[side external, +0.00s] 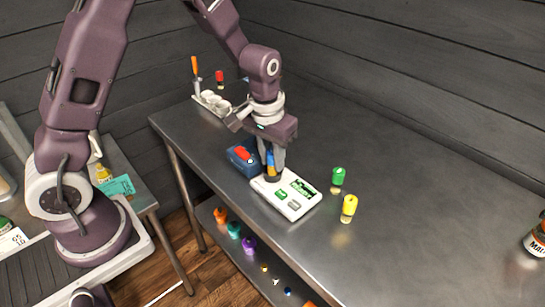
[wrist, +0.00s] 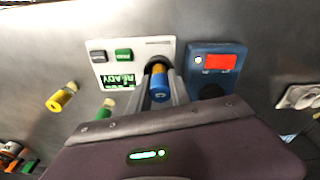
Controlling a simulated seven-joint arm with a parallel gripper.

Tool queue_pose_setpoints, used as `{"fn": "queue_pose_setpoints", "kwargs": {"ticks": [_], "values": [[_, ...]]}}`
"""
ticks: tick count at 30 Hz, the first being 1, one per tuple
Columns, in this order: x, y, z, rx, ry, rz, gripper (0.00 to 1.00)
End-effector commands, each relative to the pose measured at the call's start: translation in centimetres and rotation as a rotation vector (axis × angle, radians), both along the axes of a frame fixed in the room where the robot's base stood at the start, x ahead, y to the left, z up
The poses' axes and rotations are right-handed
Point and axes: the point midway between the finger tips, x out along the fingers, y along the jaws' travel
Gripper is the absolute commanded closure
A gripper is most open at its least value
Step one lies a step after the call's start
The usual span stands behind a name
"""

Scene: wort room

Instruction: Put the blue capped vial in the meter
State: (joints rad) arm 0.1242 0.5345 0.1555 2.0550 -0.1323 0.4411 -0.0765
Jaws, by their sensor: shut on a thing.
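The blue capped vial (wrist: 160,86) is between the fingers of my gripper (wrist: 164,90), its blue cap towards the wrist camera and amber liquid showing beyond it. In the side external view the vial (side external: 270,160) stands about upright over the meter (side external: 305,207). My gripper (side external: 273,172) is shut on it. The meter is a white box with a green display reading READY and two buttons; it also shows in the wrist view (wrist: 122,55). The vial's lower end is at the meter's dark round well, and the fingers partly hide it, so I cannot tell how deep it sits.
A dark blue box with a red panel (side external: 243,154) stands beside the meter. A green capped vial (side external: 338,178) and a yellow capped vial (side external: 349,206) stand to its right. A white holder (side external: 212,102) with a red capped vial nearby is at the back. The table's right part is mostly clear.

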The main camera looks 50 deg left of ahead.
Motion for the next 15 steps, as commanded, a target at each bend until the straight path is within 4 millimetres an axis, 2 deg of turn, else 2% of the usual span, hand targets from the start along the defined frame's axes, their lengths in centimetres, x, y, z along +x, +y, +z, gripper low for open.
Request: {"fn": "queue_pose_setpoints", "kwargs": {"ticks": [15], "values": [[0.0,0.0,-1.2,0.000,0.003,0.000,1.00]]}}
